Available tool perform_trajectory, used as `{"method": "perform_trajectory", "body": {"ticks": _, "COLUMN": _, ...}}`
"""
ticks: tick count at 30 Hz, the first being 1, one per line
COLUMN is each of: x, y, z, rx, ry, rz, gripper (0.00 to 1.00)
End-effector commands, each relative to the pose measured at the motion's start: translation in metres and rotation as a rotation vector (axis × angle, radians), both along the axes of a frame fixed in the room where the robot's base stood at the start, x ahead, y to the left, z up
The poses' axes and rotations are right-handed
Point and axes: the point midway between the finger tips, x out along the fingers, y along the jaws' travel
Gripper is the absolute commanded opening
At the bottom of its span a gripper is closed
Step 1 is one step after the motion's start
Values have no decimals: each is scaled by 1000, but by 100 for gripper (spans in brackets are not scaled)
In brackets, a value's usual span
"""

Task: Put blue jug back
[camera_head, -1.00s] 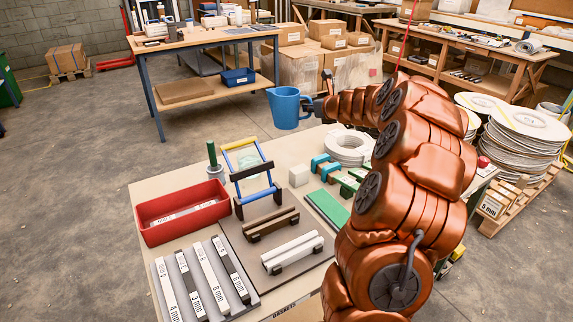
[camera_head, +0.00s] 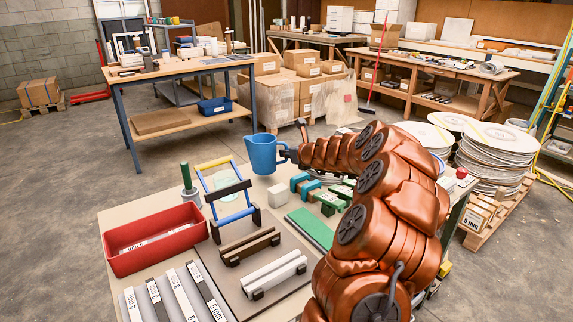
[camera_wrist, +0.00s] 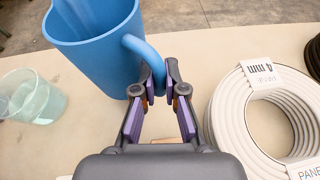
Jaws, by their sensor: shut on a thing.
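The blue jug (camera_head: 263,153) is upright at the far side of the near worktable (camera_head: 130,215). In the wrist view the jug (camera_wrist: 95,50) is at the upper left, its handle towards me. My gripper (camera_head: 291,154) is to the right of the jug and shut on its handle. In the wrist view my gripper (camera_wrist: 160,88) has its fingers around the lower part of the handle. I cannot tell whether the jug's base touches the tabletop.
A clear cup (camera_wrist: 30,97) stands left of the jug. A white cable coil (camera_wrist: 262,110) lies to the right. A blue-and-yellow frame (camera_head: 228,190), red tray (camera_head: 155,240) and white block (camera_head: 278,194) are on the near side. Bare tabletop shows around the jug.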

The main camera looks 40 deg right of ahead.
Motion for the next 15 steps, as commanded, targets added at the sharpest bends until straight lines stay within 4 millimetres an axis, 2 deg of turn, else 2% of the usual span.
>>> {"method": "perform_trajectory", "body": {"ticks": 1, "x": 0, "y": 1, "z": -11, "rx": 4, "ry": 1, "rz": 1, "gripper": 0}}
{"method": "perform_trajectory", "body": {"ticks": 6, "x": 0, "y": 1, "z": -28, "rx": 3, "ry": 0, "rz": 1, "gripper": 0}}
{"method": "perform_trajectory", "body": {"ticks": 15, "x": 0, "y": 0, "z": -29, "rx": 0, "ry": 0, "rz": 1, "gripper": 0}}
